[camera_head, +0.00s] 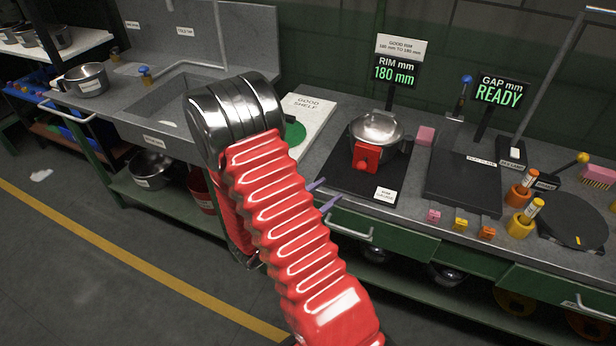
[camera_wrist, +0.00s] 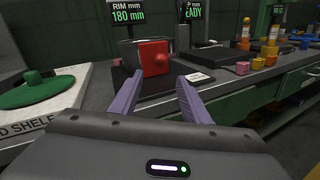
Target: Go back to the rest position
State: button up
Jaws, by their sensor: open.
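My gripper (camera_wrist: 158,97) shows in the wrist view as two purple fingers, spread apart with nothing between them. In the head view its purple fingertips (camera_head: 322,194) show just past my red arm, at the front edge of the bench. They are in front of the black gauge plate (camera_head: 345,178) and apart from the pot. A steel pot (camera_head: 377,128) with a red block-shaped part (camera_head: 366,157) on its front stands on that plate. The red part also shows beyond the fingers in the wrist view (camera_wrist: 153,58). My arm hides part of the bench front.
A white shelf board (camera_head: 312,112) with a green disc (camera_head: 294,134) lies left of the plate. A sink (camera_head: 175,98) is farther left. A black flat plate (camera_head: 462,175), small coloured blocks and orange holders stand right. Drawer handles (camera_head: 352,228) stick out in front. The floor at left is open.

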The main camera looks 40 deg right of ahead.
jog(key=s+a+f+m+g+y, duration=0.1)
jog(key=s+f+m+g+y, duration=0.3)
jog(key=s, duration=0.5)
jog(key=s+a+r+m+g+y, duration=0.3)
jog(key=s+a+m+y, duration=0.3)
jog(key=a, duration=0.3)
jog(key=w+a+r+m+t+y, duration=0.2)
jog(key=a+r+m+t+y, duration=0.15)
jog(key=a, duration=0.25)
jog(key=w+a+r+m+t+y, duration=0.2)
jog(key=a+r+y, duration=0.15)
jog(key=a, duration=0.25)
jog(key=a+r+t, duration=0.2)
jog(key=r, duration=0.4)
jog(key=a+r+t+y, duration=0.1)
jog(key=a+r+t, duration=0.2)
jog(key=r, duration=0.4)
jog(key=shift+a+r+m, duration=0.25)
jog(key=shift+m, duration=0.2)
